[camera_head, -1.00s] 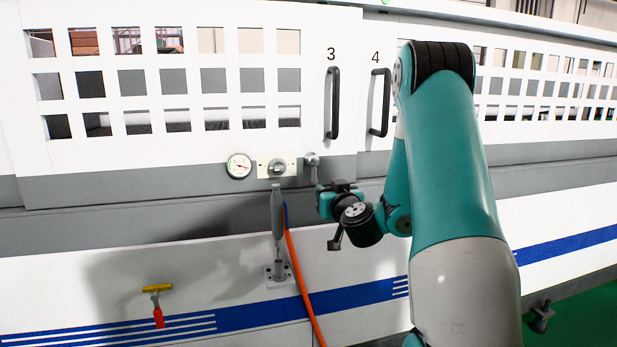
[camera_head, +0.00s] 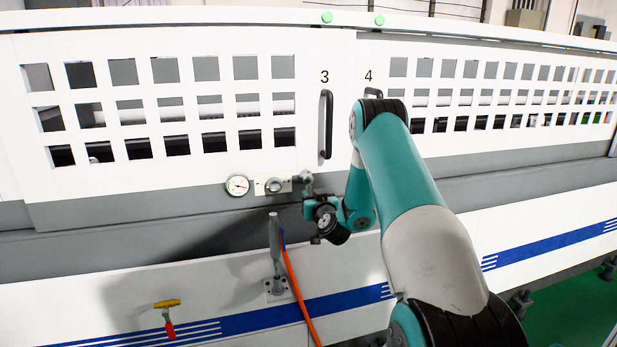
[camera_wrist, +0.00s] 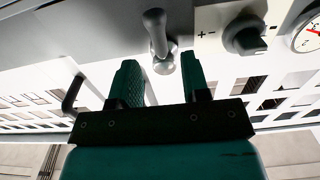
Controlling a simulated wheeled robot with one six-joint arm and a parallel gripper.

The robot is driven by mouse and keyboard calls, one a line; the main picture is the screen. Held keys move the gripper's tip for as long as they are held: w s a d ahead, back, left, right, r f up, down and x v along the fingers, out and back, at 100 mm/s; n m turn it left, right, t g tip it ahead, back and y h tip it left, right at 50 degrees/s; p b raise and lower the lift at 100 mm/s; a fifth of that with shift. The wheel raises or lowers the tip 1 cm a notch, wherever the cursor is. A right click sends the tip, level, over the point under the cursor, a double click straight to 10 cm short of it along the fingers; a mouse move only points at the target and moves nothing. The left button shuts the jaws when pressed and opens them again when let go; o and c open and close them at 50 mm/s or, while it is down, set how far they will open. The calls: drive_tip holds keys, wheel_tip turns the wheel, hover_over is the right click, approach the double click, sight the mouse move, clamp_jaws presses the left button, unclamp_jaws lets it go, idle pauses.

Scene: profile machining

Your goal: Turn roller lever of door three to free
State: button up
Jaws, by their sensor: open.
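Door three (camera_head: 305,100) is a white panel with square openings, a black handle (camera_head: 326,125) and the number 3; it looks closed. The roller lever (camera_head: 306,178) is a small grey part at the door's lower right corner; my gripper partly hides it in the head view. In the wrist view, which looks upside down, the lever (camera_wrist: 158,38) shows a round knob toward the top of the picture and a rounded base below. My gripper (camera_wrist: 158,62) is open, its two teal fingers on either side of the lever's base in the picture. I cannot tell whether they touch it.
Left of the lever is a plate with a dark knob (camera_head: 273,186), then a round gauge (camera_head: 238,185). Door four (camera_head: 480,70) is to the right.

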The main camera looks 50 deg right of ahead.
sight(309, 190)
drive_tip(key=shift+p+x, duration=1.8)
drive_tip(key=shift+x, duration=0.95)
drive_tip(key=shift+c, duration=0.4)
clamp_jaws()
